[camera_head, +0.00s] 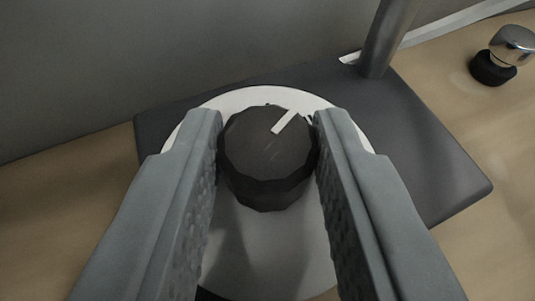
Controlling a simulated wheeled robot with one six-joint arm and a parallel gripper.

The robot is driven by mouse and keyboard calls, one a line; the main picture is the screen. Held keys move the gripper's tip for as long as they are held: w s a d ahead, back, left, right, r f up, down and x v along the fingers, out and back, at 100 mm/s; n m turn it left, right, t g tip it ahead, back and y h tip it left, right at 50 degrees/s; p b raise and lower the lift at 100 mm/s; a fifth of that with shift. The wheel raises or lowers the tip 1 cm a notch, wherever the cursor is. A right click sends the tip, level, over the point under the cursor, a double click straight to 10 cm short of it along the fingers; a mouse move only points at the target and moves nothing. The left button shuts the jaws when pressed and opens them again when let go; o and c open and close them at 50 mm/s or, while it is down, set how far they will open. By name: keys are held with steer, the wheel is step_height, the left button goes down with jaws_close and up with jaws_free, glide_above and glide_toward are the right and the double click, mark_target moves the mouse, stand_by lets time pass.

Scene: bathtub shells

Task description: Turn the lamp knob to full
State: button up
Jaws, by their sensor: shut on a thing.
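The lamp knob (262,165) is a dark, faceted disc with a white pointer line that points up and to the right. It sits on a round, pale dial plate (268,255) on the dark grey lamp base (430,150). My gripper (268,145) is shut on the knob, one finger at its left side and one at its right. The fingers cover parts of the dial plate. Small dark marks on the plate show beside the right fingertip, too small to read. The grey lamp post (386,38) rises from the back of the base; its top is out of view.
A small metal-topped object with a black lower part (492,68) stands on the wooden surface (480,120) at the upper right. A grey wall (150,60) runs behind the lamp base. Bare wood lies to the left and right of the base.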

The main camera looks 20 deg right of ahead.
steer(key=o, duration=1)
steer(key=shift+c, duration=0.2)
steer(key=v, duration=1.2)
steer(key=shift+s, duration=0.15)
